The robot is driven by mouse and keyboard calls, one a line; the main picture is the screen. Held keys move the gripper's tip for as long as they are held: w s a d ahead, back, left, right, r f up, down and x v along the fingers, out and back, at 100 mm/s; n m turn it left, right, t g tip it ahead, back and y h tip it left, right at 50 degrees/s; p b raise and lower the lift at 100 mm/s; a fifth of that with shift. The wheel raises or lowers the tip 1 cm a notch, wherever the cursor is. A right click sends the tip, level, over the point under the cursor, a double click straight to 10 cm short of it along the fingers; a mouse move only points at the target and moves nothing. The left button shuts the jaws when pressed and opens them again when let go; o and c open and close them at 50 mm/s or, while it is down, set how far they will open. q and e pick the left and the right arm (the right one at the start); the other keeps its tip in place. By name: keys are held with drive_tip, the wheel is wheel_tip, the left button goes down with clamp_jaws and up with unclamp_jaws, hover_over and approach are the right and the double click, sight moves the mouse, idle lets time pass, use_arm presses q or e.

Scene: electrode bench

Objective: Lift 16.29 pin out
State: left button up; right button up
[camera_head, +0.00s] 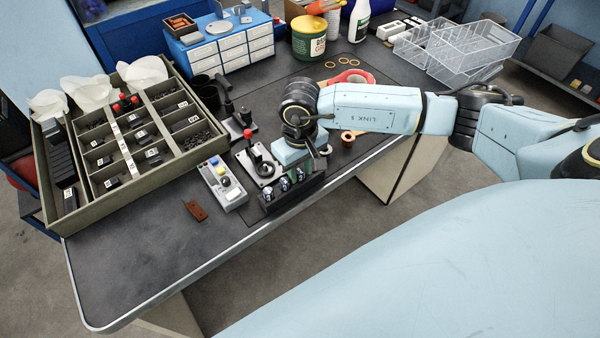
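A dark block (292,192) with several small shiny round parts along its front stands near the front edge of the bench. No label or pin reading 16.29 can be made out. My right gripper (300,168) points down at this block from the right arm. Its wrist and pale blue body hide the fingertips and the block's top, so I cannot tell whether it is open, shut or touching a pin. My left gripper is not in view.
Left of the block are a lever fixture (258,165) and a grey button box (223,184). A divided tray (106,208) fills the left of the bench (150,255). A brown piece (196,210) lies in front. Clear plastic bins (470,45) stand at the back right. The front left is clear.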

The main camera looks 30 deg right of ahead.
sight(300, 170)
clamp_jaws()
wheel_tip(300, 170, up, 10)
drive_tip(key=shift+p, duration=0.3)
idle(0.4)
